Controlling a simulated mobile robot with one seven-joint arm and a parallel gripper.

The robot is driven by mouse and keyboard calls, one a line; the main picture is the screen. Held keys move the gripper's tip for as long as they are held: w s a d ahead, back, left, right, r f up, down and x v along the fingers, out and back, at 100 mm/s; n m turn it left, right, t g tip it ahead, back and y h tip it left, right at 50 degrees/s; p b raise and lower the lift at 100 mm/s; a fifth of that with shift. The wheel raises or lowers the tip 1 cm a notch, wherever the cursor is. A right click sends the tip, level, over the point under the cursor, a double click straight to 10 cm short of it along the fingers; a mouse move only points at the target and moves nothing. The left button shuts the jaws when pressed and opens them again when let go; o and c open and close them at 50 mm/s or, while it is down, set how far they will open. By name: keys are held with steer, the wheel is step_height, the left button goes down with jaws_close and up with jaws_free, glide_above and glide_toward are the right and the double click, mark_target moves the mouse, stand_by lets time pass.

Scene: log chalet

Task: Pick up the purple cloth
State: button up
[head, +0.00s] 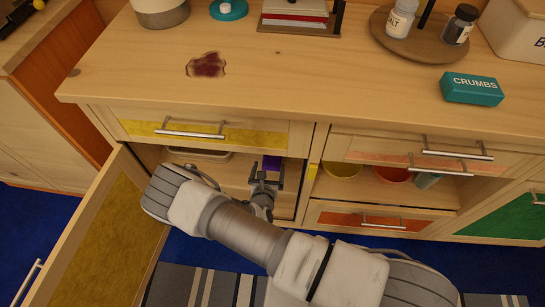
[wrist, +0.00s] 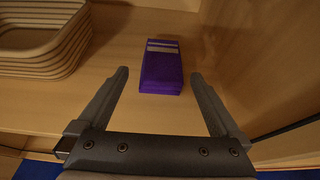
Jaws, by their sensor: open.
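The purple cloth (wrist: 161,72) is a folded stack with pale stripes near its far end. It lies on the wooden shelf inside the open cupboard, ahead of my gripper (wrist: 160,98). My gripper is open and empty, with one finger to each side of the line to the cloth. A gap shows between the cloth and each finger. In the head view only a small part of the purple cloth (head: 272,163) shows behind my gripper (head: 267,178), at the cupboard opening. The rest of the cloth is hidden there.
A ribbed basket (wrist: 42,45) stands left of the cloth on the shelf. The cupboard's right wall (wrist: 262,50) is close on the right. The open cupboard door (head: 105,240) is at the left, and a yellow-fronted drawer (head: 200,131) is above the opening.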

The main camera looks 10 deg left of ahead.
mark_target(271, 160)
steer(key=b+x, duration=0.1)
steer(key=x, duration=0.1)
steer(key=b+x, duration=0.1)
steer(key=x, duration=0.2)
steer(key=shift+w+d+f+b, duration=0.15)
steer(key=shift+d+f+b, duration=0.05)
steer(key=shift+f+b, duration=0.2)
steer(key=shift+w+f, duration=0.1)
steer(key=shift+w, duration=0.2)
steer(key=c, duration=1)
steer(key=shift+c, duration=0.2)
steer(key=shift+r, duration=0.2)
